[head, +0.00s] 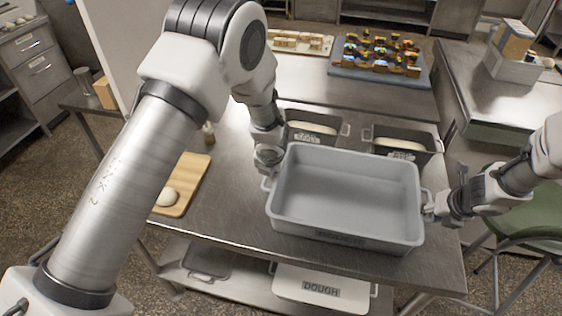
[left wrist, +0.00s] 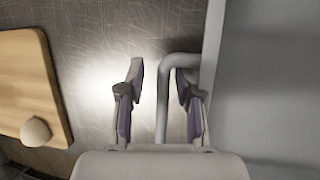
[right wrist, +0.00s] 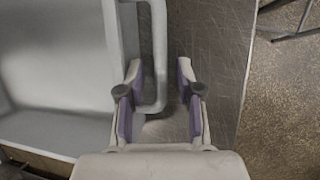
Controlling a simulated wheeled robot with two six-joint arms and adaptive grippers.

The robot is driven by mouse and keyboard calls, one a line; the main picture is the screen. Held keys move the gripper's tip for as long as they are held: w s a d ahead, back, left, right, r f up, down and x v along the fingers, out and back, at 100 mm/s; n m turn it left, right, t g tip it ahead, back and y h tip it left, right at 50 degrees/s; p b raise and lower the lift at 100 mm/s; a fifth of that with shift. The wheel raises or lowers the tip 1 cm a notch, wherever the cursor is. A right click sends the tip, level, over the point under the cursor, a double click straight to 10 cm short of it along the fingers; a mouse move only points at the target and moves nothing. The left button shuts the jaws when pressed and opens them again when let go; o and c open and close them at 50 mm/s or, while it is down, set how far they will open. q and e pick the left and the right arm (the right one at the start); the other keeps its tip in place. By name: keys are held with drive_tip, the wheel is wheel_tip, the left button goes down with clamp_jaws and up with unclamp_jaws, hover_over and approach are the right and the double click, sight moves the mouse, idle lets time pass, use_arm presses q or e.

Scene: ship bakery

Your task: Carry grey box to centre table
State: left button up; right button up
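The grey box (head: 345,235) is a wide, empty, open-topped tub with a bar handle at each end. It appears to rest level on a steel table (head: 225,220), near its front edge. My left gripper (head: 268,180) is at the box's left end. In the left wrist view its fingers (left wrist: 160,90) are open, with the left handle (left wrist: 164,110) between them. My right gripper (head: 430,208) is at the right end. In the right wrist view its fingers (right wrist: 159,82) are open around the right handle (right wrist: 159,60), with a gap on the outer side.
Two dark dough tins (head: 405,145) stand just behind the box. A wooden board (head: 190,180) with a dough ball lies left. A blue tray (head: 380,72) of pastries and a pale tray (head: 285,42) are farther back. A green chair (head: 525,225) stands right.

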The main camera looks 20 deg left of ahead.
use_arm(q)
drive_tip(key=shift+s+r, duration=0.1)
drive_tip(key=shift+r, duration=0.05)
use_arm(e)
drive_tip(key=shift+s+r, duration=0.1)
drive_tip(key=shift+r, duration=0.05)
use_arm(q)
drive_tip(key=shift+d+r, duration=0.1)
drive_tip(key=shift+r, duration=0.05)
drive_tip(key=v, duration=1.1)
drive_tip(key=shift+r, duration=0.25)
use_arm(e)
drive_tip(key=v, duration=1.2)
use_arm(q)
drive_tip(key=shift+s+d, duration=0.1)
drive_tip(key=shift+s, duration=0.05)
use_arm(e)
drive_tip(key=shift+s+d, duration=0.1)
